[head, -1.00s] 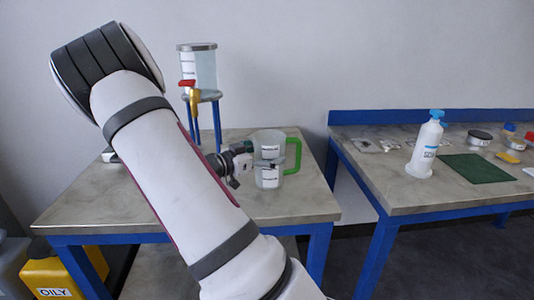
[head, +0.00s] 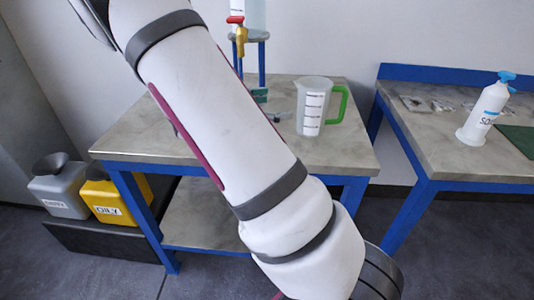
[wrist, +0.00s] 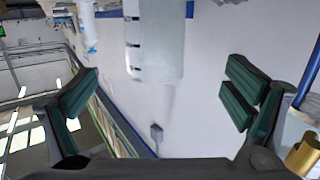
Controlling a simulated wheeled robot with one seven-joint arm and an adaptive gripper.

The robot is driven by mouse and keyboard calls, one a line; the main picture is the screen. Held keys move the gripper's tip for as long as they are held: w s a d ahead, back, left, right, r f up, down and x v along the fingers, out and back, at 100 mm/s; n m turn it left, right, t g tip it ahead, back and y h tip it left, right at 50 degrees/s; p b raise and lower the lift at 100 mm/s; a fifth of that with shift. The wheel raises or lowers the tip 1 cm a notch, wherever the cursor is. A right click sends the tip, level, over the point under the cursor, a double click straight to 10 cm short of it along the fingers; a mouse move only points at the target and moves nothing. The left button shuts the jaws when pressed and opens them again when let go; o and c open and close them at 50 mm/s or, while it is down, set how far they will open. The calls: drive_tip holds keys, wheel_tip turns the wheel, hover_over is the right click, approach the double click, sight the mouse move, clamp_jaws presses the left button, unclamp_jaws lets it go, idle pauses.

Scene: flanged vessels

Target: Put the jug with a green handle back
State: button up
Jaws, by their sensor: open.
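The clear jug (head: 312,108) with black marks and a green handle (head: 339,105) stands upright on the grey-topped table (head: 345,152). Its handle points right. My gripper (head: 268,106) is just left of the jug, apart from it and partly hidden behind my arm. In the wrist view my gripper (wrist: 162,97) is open and empty, its green-padded fingers spread wide. The jug's clear body (wrist: 158,40) shows at the top of that view, beyond the fingertips.
A vessel with a red-handled brass tap (head: 240,35) stands on a blue stand behind my arm; the brass also shows in the wrist view (wrist: 304,158). A second table holds a white bottle (head: 485,110). Yellow (head: 112,198) and grey (head: 60,187) canisters stand at left.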

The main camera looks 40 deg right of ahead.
drive_tip(key=w+a+r+n+t+y, duration=0.1)
drive_tip(key=w+a+n+t+y, duration=0.2)
drive_tip(key=w+t, duration=0.45)
drive_tip(key=w+a+r+n+t+y, duration=0.2)
drive_tip(key=a+r+n+t+y, duration=0.15)
drive_tip(key=a, duration=0.25)
drive_tip(key=w+a+r+n+t+y, duration=0.2)
drive_tip(key=w+a+y, duration=0.1)
drive_tip(key=a+y, duration=0.15)
drive_tip(key=s+a+r+n+t+y, duration=0.1)
drive_tip(key=s+a+r+n+y, duration=0.2)
drive_tip(key=a, duration=0.7)
drive_tip(key=s+a+n+g+y, duration=0.1)
drive_tip(key=s+a+n+y, duration=0.25)
drive_tip(key=s, duration=0.35)
drive_tip(key=s+a+n+g+y, duration=0.2)
drive_tip(key=s+a, duration=0.3)
drive_tip(key=s, duration=0.1)
drive_tip(key=s+d+f+n+g+h, duration=0.1)
drive_tip(key=s+f+n+g+h, duration=0.1)
drive_tip(key=s, duration=0.9)
drive_tip(key=s+d+f+n+g+h, duration=0.1)
drive_tip(key=s+d+n+g, duration=0.15)
drive_tip(key=s, duration=0.75)
wheel_tip(320, 180, up, 10)
drive_tip(key=t+p, duration=0.1)
drive_tip(key=p, duration=0.8)
drive_tip(key=shift+a+m+t, duration=0.3)
drive_tip(key=shift+m+t, duration=0.05)
drive_tip(key=shift+m, duration=0.1)
